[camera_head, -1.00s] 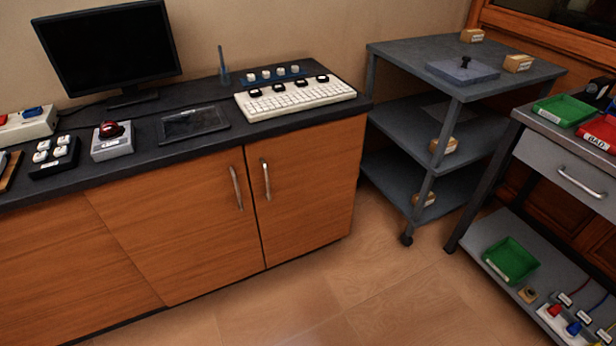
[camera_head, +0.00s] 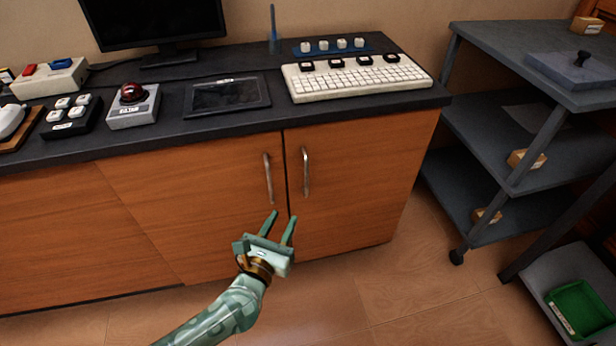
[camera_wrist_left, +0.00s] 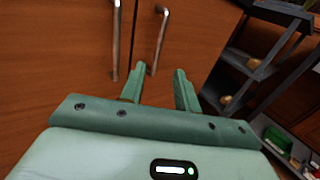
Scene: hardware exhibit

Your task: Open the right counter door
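The right counter door (camera_head: 355,190) is a brown wooden panel, shut flush with the counter front. Its vertical metal handle (camera_head: 305,171) is near its left edge. The left door's handle (camera_head: 268,178) stands close beside it. My left gripper (camera_head: 282,222) is open and empty, in front of the doors and below both handles. In the left wrist view the gripper (camera_wrist_left: 158,82) points at the doors, with the right door's handle (camera_wrist_left: 159,38) beyond the gap between its fingers. The fingers appear apart from the handle. My right gripper is in neither view.
A white keyboard (camera_head: 356,80), a dark tablet (camera_head: 228,96) and a red-button box (camera_head: 134,106) stand on the dark countertop. A grey shelf cart (camera_head: 500,150) stands right of the counter, with a floor gap between. Floor in front is clear.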

